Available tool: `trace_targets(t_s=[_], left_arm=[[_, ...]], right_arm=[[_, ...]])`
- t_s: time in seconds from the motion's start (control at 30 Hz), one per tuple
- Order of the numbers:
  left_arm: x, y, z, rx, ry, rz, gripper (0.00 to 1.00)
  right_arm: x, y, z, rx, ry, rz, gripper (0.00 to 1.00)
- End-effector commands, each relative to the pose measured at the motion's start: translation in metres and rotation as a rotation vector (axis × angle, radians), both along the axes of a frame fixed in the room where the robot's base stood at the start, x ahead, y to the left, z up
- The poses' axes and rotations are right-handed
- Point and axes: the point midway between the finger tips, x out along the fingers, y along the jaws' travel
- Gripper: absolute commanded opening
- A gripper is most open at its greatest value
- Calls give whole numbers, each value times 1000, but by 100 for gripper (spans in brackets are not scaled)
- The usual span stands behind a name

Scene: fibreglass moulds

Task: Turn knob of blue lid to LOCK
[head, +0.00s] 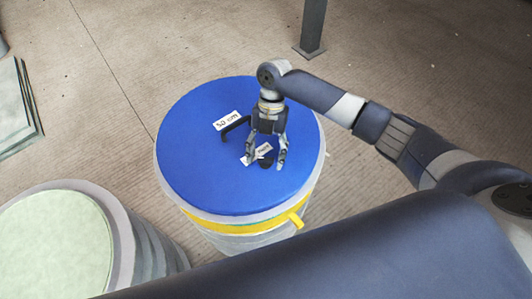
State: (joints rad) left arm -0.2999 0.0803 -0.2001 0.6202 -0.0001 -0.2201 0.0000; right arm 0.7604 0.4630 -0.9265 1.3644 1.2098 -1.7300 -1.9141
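The round blue lid (190,150) sits on top of a pale drum with a yellow band (235,226). It carries a white "50 cm" label (228,121) and a dark handle (231,133). A small dark knob (266,162) shows near the lid's middle, beside a second white label (257,153) that I cannot read fully. My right gripper (267,163) points down over the knob with its fingers apart, one on each side of it. I cannot tell whether the fingertips touch the lid. My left gripper is not in view.
A second drum with a pale green top (55,245) stands at the lower left. Flat green-grey sheets (14,108) lie at the far left. A dark post (312,28) stands behind the lid. The floor (430,60) at the upper right is clear.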

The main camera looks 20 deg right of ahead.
Motion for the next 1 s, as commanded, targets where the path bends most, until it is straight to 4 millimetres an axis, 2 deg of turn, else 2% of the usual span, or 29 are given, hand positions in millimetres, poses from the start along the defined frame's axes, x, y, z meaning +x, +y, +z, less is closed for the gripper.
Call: trace_targets(t_s=[0.37,0.47,0.8,1.0], left_arm=[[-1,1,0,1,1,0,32],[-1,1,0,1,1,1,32],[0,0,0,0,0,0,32],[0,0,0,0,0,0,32]], right_arm=[[3,-1,6,1,-2,-2,62],[8,-4,19,1,-4,-2,62],[31,-18,84,0,-4,-1,62],[38,-22,106,0,0,-1,62]])
